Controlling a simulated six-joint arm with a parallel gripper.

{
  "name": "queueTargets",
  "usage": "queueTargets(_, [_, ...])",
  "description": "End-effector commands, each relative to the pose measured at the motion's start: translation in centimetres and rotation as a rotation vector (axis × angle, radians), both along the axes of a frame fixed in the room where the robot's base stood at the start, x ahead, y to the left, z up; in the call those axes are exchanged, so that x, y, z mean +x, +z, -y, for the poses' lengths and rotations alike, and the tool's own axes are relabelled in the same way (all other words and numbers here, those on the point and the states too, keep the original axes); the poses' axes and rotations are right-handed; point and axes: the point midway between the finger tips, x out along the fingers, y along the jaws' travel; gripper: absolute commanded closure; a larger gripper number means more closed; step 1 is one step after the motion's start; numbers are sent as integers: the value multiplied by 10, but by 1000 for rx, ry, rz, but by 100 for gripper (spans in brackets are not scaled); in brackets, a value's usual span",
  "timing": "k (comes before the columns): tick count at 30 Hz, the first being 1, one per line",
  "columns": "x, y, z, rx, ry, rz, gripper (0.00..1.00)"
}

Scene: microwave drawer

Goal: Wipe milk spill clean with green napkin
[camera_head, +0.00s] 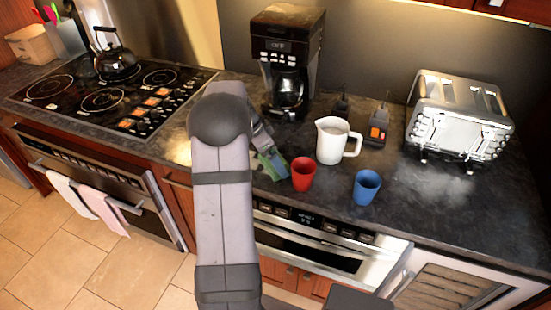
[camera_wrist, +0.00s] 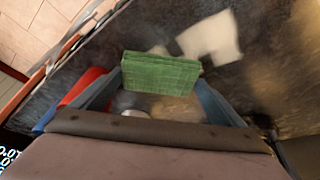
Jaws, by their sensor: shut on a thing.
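My gripper (camera_head: 266,150) is shut on the green napkin (camera_head: 275,165), low over the counter just left of the red cup. In the wrist view the folded green napkin (camera_wrist: 160,72) sits between the two fingertips. Beyond it, white patches (camera_wrist: 212,37) that look like the milk spill lie on the dark counter. In the head view my arm hides that part of the counter. I cannot tell whether the napkin touches the surface.
The red cup (camera_head: 303,174), white pitcher (camera_head: 332,140) and blue cup (camera_head: 366,187) stand to the right of my gripper. The coffee maker (camera_head: 287,60) is behind, the toaster (camera_head: 460,115) far right. The stove (camera_head: 110,95) is left. The counter's front edge is close.

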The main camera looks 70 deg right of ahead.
Motion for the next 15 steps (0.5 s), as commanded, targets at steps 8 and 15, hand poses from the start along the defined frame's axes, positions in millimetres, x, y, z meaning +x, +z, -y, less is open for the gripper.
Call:
queueTargets(8, [9,0,0,0,1,0,36])
queueTargets(15, [15,0,0,0,1,0,36])
